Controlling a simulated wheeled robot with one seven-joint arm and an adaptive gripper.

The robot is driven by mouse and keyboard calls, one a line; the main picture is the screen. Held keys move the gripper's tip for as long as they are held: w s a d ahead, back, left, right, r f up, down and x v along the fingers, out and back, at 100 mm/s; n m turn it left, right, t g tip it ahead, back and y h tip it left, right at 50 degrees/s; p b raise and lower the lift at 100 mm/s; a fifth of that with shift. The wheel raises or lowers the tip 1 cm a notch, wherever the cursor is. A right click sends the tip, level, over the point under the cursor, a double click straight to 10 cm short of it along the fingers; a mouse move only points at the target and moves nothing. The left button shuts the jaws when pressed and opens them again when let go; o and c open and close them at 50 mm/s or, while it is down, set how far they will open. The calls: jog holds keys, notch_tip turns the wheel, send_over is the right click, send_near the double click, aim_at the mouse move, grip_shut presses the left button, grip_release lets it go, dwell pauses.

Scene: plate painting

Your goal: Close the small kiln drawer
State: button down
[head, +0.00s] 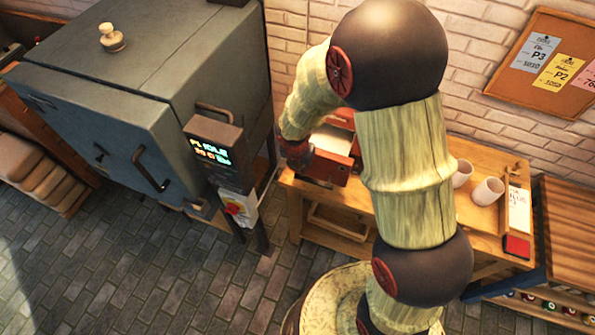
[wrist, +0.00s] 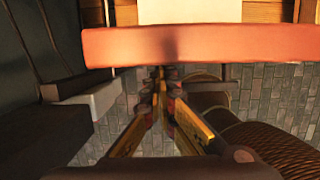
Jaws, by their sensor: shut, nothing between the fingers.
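The small kiln's red drawer (head: 326,166) sits on the wooden bench and is pulled out, with its pale inside showing. In the wrist view its red front (wrist: 205,44) spans the upper part of the picture, with the white inside (wrist: 190,11) beyond it. My gripper (wrist: 160,74) is shut and empty. Its fingertips are at the lower edge of the drawer front, and I cannot tell whether they touch it. In the head view my gripper (head: 297,156) is at the drawer's left side, partly hidden by my arm. The small kiln's body is mostly hidden behind my arm.
A large grey kiln (head: 120,85) with a control box (head: 213,155) stands close on the left. Two white cups (head: 488,191) stand on the wooden bench (head: 440,236) at right. A cork board (head: 545,60) hangs on the brick wall. The paved floor (head: 150,260) in front is clear.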

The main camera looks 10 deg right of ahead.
jog(key=p, duration=0.8)
send_near(314, 140)
jog(key=s+f, duration=0.3)
jog(key=f, duration=0.1)
jog(key=shift+a, duration=0.35)
jog(key=shift+w+d+f, duration=0.1)
jog(key=shift+w+d, duration=0.2)
jog(key=shift+w, duration=0.15)
